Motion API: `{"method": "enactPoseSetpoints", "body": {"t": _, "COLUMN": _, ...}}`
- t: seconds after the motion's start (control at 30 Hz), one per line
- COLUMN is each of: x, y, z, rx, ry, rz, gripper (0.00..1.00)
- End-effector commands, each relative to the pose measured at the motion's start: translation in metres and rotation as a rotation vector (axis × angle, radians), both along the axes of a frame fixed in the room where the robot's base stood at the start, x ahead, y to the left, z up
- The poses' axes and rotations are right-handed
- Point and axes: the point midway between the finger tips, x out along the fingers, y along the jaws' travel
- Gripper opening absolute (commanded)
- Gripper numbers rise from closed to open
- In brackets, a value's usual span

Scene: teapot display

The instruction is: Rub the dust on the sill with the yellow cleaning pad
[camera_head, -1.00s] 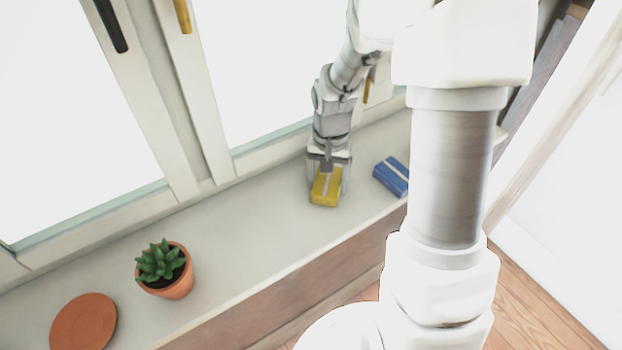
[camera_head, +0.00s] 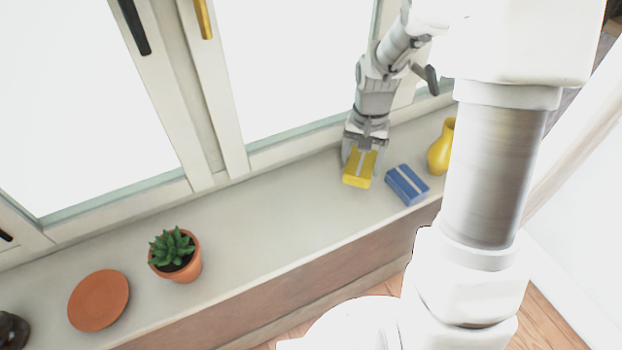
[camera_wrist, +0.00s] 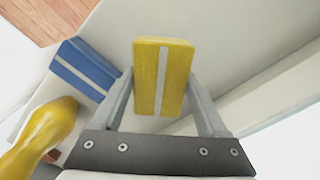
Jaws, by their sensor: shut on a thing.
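The yellow cleaning pad (camera_head: 359,168) has a pale stripe along its top. My gripper (camera_head: 362,158) is shut on it, with one finger on each side, over the back part of the window sill (camera_head: 262,222). In the wrist view the yellow pad (camera_wrist: 162,75) sits between my two fingers (camera_wrist: 162,95). I cannot tell whether the pad touches the sill or is just above it. I cannot make out any dust clearly on the pale sill.
A blue pad (camera_head: 407,185) lies just right of the yellow one, and a yellow vase (camera_head: 440,148) stands beyond it. A potted succulent (camera_head: 176,255), a terracotta saucer (camera_head: 98,300) and a dark object (camera_head: 12,330) are at left. The window (camera_head: 290,70) borders the back. The middle sill is clear.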

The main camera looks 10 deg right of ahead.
Motion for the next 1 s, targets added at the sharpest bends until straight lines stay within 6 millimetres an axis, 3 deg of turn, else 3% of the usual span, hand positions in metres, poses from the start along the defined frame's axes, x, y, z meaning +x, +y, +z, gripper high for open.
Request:
{"method": "enactPoseSetpoints", "body": {"t": 0.4, "x": 0.005, "y": -0.002, "z": 0.038, "rx": 0.000, "ry": -0.001, "rz": 0.002, "gripper": 0.24}}
{"method": "enactPoseSetpoints", "body": {"t": 1.0, "x": 0.005, "y": -0.002, "z": 0.038, "rx": 0.000, "ry": -0.001, "rz": 0.002, "gripper": 0.24}}
